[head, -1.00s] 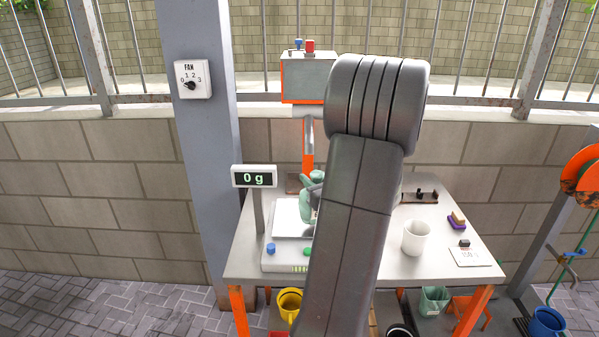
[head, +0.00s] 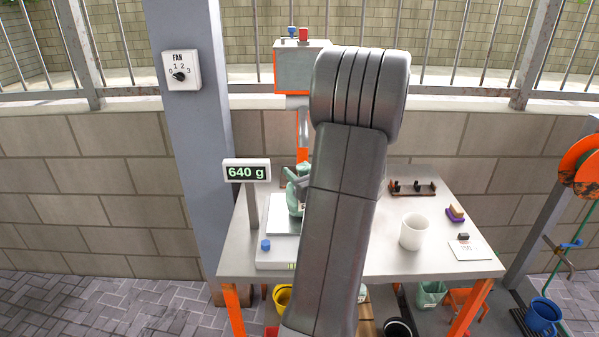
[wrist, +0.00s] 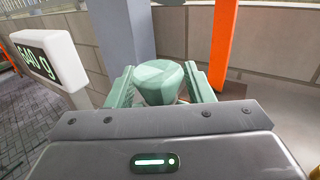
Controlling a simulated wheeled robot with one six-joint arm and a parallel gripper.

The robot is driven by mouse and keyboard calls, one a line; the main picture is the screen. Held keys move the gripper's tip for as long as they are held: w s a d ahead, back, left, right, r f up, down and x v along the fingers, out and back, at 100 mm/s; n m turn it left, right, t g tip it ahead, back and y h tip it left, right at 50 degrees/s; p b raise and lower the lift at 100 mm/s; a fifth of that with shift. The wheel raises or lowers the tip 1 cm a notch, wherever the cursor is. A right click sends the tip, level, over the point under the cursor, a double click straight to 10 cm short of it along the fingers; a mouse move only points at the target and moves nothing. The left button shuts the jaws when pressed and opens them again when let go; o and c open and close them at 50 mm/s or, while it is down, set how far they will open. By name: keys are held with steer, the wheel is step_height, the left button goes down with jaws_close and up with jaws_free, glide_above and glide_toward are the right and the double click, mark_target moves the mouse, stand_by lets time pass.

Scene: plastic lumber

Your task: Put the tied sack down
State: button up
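The tied sack (wrist: 160,84), pale green and faceted at its top, is between the two green fingers of my gripper (wrist: 159,72) in the wrist view. The fingers lie close against both its sides, and my gripper looks shut on it. In the head view, the sack and gripper are mostly hidden behind my arm, with green parts showing over the scale's pale plate (head: 281,216). The scale display (head: 246,172) reads 640 g. It also shows at the left in the wrist view (wrist: 50,60). The sack's underside is hidden.
The scale stands on the left of a pale table (head: 385,262). A white cup (head: 414,232), a sponge-like block (head: 455,213) and a white card (head: 470,250) are to the right. A grey post (head: 190,130) and an orange stand (head: 303,140) are close by.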

steer(key=shift+r, duration=0.15)
steer(key=shift+s+d, duration=0.1)
steer(key=b+v, duration=0.1)
steer(key=v, duration=1)
steer(key=shift+s, duration=0.4)
steer(key=shift+w, duration=0.1)
